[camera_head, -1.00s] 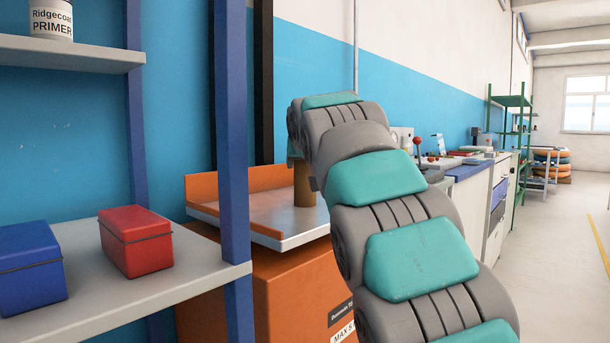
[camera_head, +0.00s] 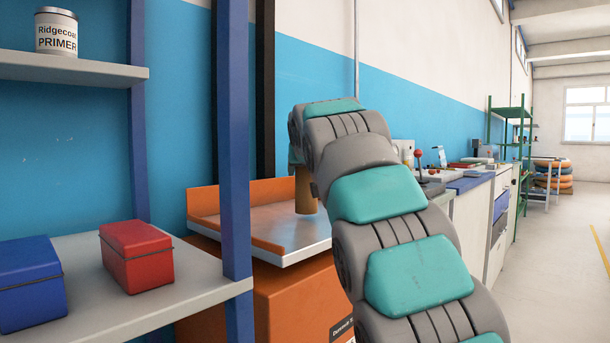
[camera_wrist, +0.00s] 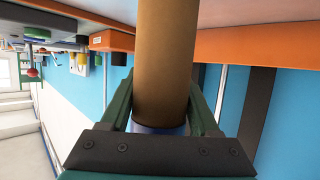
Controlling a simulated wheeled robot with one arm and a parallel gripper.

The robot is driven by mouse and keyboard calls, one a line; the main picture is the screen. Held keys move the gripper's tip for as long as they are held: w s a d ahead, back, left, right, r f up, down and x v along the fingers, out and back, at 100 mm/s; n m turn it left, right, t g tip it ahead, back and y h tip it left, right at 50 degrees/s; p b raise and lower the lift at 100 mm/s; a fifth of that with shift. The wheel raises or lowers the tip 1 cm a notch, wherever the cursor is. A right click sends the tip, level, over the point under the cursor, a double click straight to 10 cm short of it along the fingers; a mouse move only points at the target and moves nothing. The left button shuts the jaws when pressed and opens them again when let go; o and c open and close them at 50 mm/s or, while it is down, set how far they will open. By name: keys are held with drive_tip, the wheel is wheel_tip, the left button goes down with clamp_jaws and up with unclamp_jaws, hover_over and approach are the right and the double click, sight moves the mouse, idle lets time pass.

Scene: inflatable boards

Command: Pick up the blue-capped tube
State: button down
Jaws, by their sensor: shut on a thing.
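The tube is a brown cylinder (camera_wrist: 166,60) with a blue cap (camera_wrist: 158,129) at its near end in the wrist view. My gripper (camera_wrist: 161,108) has one green finger on each side of the tube at the capped end and is shut on it. In the head view the brown tube (camera_head: 305,192) hangs upright below my wrist, over the metal tray top (camera_head: 290,232) of an orange cabinet. The cap is hidden there by my arm. The tube's lower end looks slightly above the tray, but the gap is hard to judge.
An orange rim (camera_head: 245,197) runs along the tray's back and left side. A blue shelf post (camera_head: 234,150) stands close to its left. The shelf holds a red box (camera_head: 137,258) and a blue box (camera_head: 30,285). A workbench (camera_head: 470,185) stands beyond at right.

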drive_tip(key=shift+r, duration=0.95)
